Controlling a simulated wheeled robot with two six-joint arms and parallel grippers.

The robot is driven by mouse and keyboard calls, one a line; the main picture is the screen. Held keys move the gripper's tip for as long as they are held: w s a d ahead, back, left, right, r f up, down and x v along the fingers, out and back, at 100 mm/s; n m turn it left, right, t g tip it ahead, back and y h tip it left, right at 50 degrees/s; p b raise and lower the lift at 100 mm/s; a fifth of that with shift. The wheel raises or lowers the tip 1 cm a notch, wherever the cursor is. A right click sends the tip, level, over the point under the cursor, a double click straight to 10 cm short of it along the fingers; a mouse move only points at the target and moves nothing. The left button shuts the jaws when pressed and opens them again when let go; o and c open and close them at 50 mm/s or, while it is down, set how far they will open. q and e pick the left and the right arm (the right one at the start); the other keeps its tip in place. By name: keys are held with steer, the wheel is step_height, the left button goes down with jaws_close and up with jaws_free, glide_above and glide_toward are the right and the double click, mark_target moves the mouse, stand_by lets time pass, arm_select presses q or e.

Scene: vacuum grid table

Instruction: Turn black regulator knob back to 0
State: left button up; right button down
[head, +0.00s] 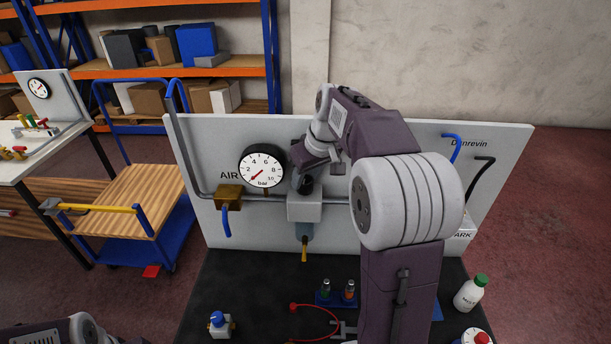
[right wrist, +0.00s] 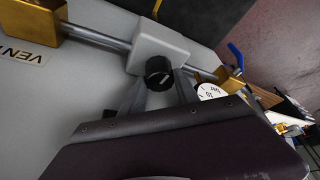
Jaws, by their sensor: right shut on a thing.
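The black regulator knob (head: 306,185) sits on top of the light grey regulator block (head: 304,208) on the upright panel. It also shows in the right wrist view (right wrist: 158,72), with a pale mark on its end. My right gripper (head: 304,176) is shut on the knob, with one finger on each side of it in the right wrist view (right wrist: 160,88). The round white pressure gauge (head: 262,167) is left of the knob, and its red needle points to the lower left, near 0. My left gripper is out of view; only part of that arm shows at the lower left.
A brass valve with a blue lever (head: 228,197) is left of the regulator on the pipe. Below the panel, the dark tabletop (head: 235,285) holds a blue rack with small vials (head: 337,296), a red cable (head: 322,318) and a white bottle (head: 469,294).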

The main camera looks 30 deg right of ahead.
steer(key=shift+r, duration=0.1)
steer(key=c, duration=1.3)
jaws_free()
steer(key=shift+o, duration=0.6)
steer(key=shift+s, duration=0.1)
steer(key=v, duration=0.9)
steer(key=shift+d, duration=0.1)
